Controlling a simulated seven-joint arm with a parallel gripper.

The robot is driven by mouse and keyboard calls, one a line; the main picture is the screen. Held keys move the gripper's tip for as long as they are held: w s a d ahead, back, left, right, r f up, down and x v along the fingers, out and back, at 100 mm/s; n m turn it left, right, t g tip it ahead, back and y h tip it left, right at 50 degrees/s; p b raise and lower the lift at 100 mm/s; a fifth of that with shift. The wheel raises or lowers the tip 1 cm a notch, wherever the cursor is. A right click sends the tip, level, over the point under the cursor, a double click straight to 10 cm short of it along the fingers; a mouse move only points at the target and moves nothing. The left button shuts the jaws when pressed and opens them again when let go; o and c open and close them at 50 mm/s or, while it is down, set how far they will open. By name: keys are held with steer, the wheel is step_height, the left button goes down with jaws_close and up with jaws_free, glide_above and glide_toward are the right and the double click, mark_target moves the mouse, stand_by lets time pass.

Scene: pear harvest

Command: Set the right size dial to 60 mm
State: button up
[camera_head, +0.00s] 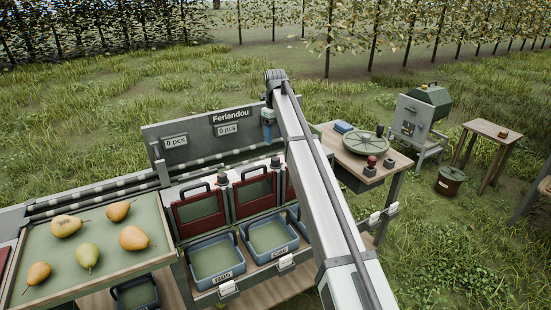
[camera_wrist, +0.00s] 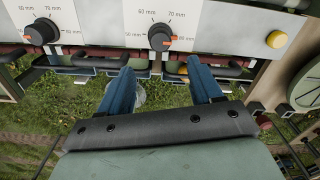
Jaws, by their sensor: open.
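The right size dial (camera_wrist: 160,37) is a black round knob on the white panel in the wrist view. Its orange mark points to the right, slightly down, near the lower right label, away from the 60 mm label at its upper left. In the head view one blue finger (camera_head: 268,125) shows in front of the sign board.
A yellow button (camera_wrist: 277,39) sits right of the right dial. In the head view, red flaps (camera_head: 199,209) stand above blue bins (camera_head: 218,260). A tray of pears (camera_head: 110,262) is at left. A table with a round green disc (camera_head: 358,143) stands right of my arm.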

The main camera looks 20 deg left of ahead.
mark_target(275, 158)
step_height(275, 158, down, 11)
steer(key=shift+r, duration=0.2)
stand_by(0.4)
steer(key=c, duration=1.1)
